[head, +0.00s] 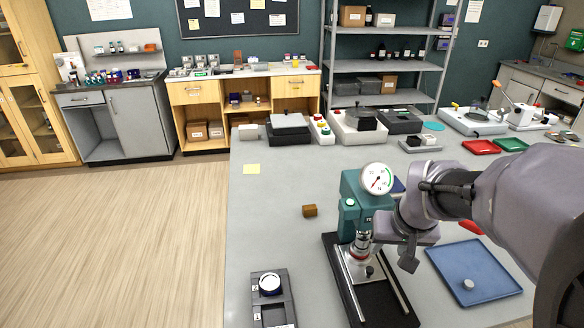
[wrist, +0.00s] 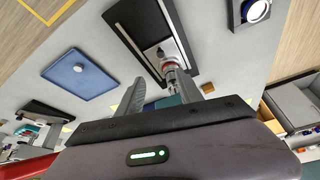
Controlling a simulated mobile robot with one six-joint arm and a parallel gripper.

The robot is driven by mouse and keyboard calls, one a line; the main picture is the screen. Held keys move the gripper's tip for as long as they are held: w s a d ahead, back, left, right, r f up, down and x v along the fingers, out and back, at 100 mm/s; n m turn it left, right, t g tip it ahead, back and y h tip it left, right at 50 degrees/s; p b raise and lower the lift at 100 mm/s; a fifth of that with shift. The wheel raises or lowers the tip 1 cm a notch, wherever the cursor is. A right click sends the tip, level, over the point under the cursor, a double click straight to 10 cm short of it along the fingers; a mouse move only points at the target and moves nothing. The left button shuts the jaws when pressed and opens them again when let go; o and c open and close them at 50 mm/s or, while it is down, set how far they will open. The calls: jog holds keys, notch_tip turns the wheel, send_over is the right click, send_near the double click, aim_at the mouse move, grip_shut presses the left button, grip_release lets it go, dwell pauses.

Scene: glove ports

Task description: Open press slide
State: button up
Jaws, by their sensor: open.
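The press (head: 353,192) has a teal body with a round dial gauge (head: 378,179) on top and stands on a black base (head: 385,315) with two light rails. A slide with a small dark knob (head: 370,271) sits low between the rails, under the red-ringed ram (head: 360,256). In the wrist view the black base (wrist: 128,27) and the ram (wrist: 170,66) show beyond the fingers. My gripper (head: 396,246) is beside the press head, on its right. Its fingers are apart in the wrist view (wrist: 170,92), with nothing held between them. Whether a finger touches the press is unclear.
A blue tray (head: 447,262) with a small pale round piece lies right of the press. A dark rack (head: 288,290) with a white-topped round item stands to the left. A brown block (head: 310,211) lies behind.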

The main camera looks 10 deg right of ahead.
aim_at(370, 269)
jog(key=b+x, duration=0.6)
jog(key=x, duration=1.2)
jog(key=shift+w+a+r, duration=0.1)
jog(key=shift+w, duration=0.05)
grip_shut()
dwell(0.4)
